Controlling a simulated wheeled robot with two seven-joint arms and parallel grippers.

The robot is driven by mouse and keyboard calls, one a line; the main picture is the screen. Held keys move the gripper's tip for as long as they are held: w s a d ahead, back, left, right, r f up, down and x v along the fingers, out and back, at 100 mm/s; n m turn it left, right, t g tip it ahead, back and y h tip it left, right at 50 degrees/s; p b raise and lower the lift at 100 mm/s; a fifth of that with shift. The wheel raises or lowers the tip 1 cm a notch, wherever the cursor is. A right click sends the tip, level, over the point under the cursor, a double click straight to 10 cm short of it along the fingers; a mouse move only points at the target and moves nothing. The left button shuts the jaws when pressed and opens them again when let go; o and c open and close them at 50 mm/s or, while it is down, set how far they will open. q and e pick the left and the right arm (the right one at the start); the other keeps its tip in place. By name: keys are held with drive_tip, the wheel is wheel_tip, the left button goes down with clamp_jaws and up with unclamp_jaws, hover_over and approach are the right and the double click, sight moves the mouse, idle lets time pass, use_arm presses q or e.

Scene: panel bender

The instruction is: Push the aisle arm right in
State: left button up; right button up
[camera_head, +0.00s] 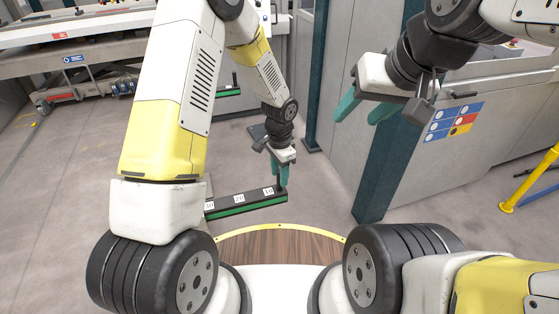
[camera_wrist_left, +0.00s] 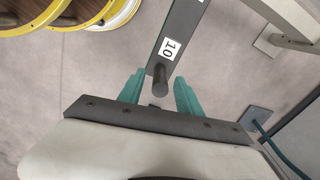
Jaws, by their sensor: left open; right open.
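The aisle arm (camera_head: 246,203) is a dark bar with a green side strip and white number labels 10, 20 and 30. It lies low ahead, with its right end under my left gripper (camera_head: 281,178). In the left wrist view the bar (camera_wrist_left: 182,28) runs upward from my left gripper (camera_wrist_left: 160,88). A short dark peg (camera_wrist_left: 160,78) near label 10 stands between its open teal fingers; contact cannot be told. My right gripper (camera_head: 362,110) is open and empty, raised at the right beside a teal post.
A second dark bar with a green strip (camera_head: 229,92) sits further back. The teal post (camera_head: 380,170) and grey machine cabinet (camera_head: 440,150) stand at the right. A yellow rail (camera_head: 530,180) is at the far right. Grey floor is clear at the left.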

use_arm(q)
drive_tip(key=shift+f, duration=1.5)
clamp_jaws()
